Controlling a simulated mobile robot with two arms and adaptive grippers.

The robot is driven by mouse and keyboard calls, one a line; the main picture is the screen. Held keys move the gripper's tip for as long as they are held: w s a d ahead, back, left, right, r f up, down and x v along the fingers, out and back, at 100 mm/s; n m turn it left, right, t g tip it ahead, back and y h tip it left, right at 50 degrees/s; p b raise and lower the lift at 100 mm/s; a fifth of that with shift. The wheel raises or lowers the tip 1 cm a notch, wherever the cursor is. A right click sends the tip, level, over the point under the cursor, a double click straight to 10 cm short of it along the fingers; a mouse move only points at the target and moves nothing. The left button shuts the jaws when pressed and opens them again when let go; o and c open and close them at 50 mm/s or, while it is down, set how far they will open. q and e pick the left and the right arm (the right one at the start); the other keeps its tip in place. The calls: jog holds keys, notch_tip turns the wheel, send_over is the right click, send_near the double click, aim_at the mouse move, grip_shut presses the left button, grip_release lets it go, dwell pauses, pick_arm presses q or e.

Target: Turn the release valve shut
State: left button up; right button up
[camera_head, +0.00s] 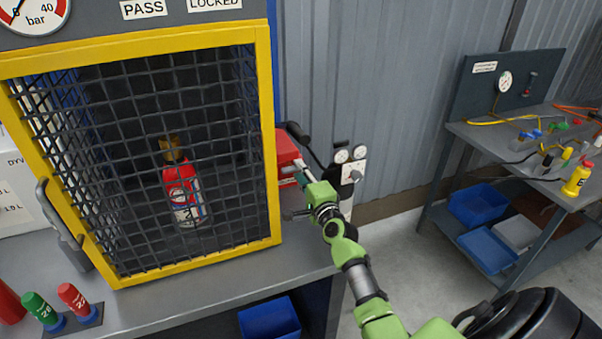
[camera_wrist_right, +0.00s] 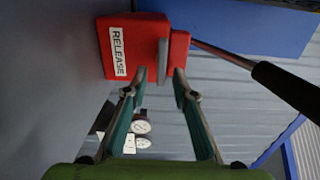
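The red release valve box (camera_head: 286,150) is fixed to the right side of the yellow-framed cage. In the right wrist view its RELEASE label shows on the red body (camera_wrist_right: 112,35), and a thin grey handle plate (camera_wrist_right: 163,58) stands out from it. My right gripper (camera_head: 302,173) reaches the box from the front right. In the wrist view its fingertips (camera_wrist_right: 160,80) are apart, one on each side of the plate's near end, with visible gaps. My left gripper is not in view.
A black-handled lever (camera_wrist_right: 288,85) sticks out beside the valve. The mesh cage (camera_head: 150,278) holds a red extinguisher (camera_head: 182,190). Gauges (camera_head: 350,155) are behind my gripper near the wall. A side bench (camera_head: 470,130) is at the right.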

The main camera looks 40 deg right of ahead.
jog(key=v, duration=1.2)
dwell(0.6)
